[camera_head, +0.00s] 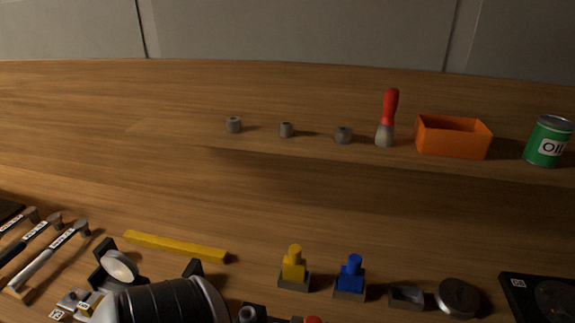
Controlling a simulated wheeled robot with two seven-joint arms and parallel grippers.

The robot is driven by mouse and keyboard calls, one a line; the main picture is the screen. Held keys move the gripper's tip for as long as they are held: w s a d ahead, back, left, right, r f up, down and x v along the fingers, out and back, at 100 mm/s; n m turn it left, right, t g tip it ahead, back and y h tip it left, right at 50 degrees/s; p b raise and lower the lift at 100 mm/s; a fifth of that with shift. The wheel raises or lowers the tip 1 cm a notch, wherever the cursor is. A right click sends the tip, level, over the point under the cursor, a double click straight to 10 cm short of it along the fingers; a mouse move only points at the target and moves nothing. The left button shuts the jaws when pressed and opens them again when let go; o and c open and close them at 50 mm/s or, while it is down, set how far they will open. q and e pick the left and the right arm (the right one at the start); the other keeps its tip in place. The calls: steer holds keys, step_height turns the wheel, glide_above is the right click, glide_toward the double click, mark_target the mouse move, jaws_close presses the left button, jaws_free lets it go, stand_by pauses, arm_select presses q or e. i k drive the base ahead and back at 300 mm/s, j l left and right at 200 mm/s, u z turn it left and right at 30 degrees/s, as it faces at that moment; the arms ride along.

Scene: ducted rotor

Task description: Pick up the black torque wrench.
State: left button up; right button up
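Neither of my grippers shows in the head view.
A yellow bar (175,246) and a black ribbed cylinder (170,303) lie right of the wrenches. A yellow piece (293,266) and a blue piece (351,275) stand in front. An orange bin (453,138), red-handled brush (389,112) and green oil can (547,141) stand behind. The middle is clear.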

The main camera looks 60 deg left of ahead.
mark_target(55, 220)
steer(key=k+u, duration=0.1)
steer(key=u, duration=3.4)
steer(key=z, duration=0.45)
steer(key=i+j+z, duration=0.1)
steer(key=j+z, duration=0.15)
steer(key=z, duration=0.15)
steer(key=j+z, duration=0.2)
steer(key=z, duration=0.25)
steer(key=j+z, duration=0.6)
steer(key=z, duration=0.25)
steer(key=j+z, duration=0.4)
steer(key=l, duration=0.1)
